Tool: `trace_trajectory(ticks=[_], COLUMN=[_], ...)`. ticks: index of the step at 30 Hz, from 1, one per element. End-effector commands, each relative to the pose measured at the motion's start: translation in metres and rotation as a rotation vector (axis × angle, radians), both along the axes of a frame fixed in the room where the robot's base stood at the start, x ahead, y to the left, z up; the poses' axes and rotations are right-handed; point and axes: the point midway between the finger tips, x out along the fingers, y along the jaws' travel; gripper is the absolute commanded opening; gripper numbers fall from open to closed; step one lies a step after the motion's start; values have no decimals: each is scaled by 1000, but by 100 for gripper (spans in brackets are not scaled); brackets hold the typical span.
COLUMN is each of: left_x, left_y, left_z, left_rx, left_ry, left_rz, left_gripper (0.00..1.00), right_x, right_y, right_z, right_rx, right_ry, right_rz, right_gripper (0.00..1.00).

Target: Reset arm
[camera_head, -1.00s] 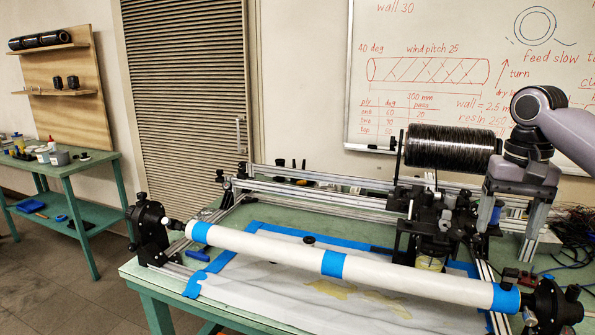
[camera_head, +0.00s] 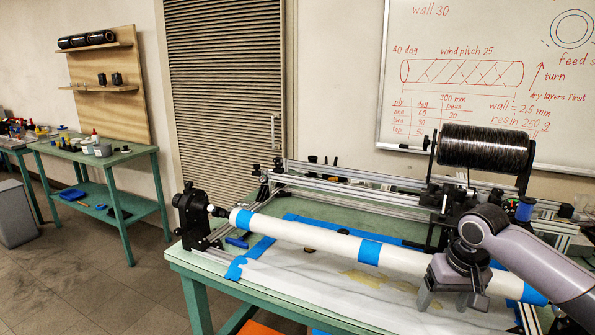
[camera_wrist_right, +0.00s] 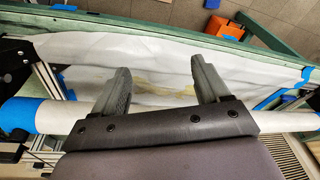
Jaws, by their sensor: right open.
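My right gripper (camera_head: 450,298) is in front of the right part of the white tube (camera_head: 310,235), which has blue tape bands. Its fingers point down and are apart, with nothing between them. In the right wrist view the open fingers (camera_wrist_right: 163,85) reach past the tube (camera_wrist_right: 75,118), over the white sheet (camera_wrist_right: 150,62). I cannot tell whether they touch the tube. The black spool of carbon tow (camera_head: 485,148) sits on the frame behind. My left gripper is not in view.
The green bench (camera_head: 215,275) carries the aluminium rail frame (camera_head: 350,187) and a black end holder (camera_head: 195,215) at the tube's left end. A side table (camera_head: 115,160) stands at the left, with free floor between. A whiteboard hangs behind.

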Motion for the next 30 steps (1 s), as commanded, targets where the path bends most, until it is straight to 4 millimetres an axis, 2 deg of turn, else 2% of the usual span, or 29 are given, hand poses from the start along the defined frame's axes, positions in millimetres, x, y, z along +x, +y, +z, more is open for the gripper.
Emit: trace_trajectory(ticks=[1, 6, 15, 19, 23, 30], left_x=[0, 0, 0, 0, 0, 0], left_y=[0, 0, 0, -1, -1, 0], left_z=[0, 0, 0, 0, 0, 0], left_rx=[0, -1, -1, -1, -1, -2], left_ry=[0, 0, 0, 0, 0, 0], left_rz=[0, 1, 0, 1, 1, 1], left_gripper=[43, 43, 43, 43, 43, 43], right_x=[-4, -15, -57, -81, -107, -162], right_y=[16, 62, 128, 146, 156, 152], right_z=[-23, -82, -157, -179, -196, -216], right_rx=[17, 77, 192, 228, 242, 201], right_ry=[-13, -106, -291, -379, -465, -611], right_rz=[43, 162, 285, 303, 301, 273], right_gripper=[75, 75, 75, 75, 75, 75])
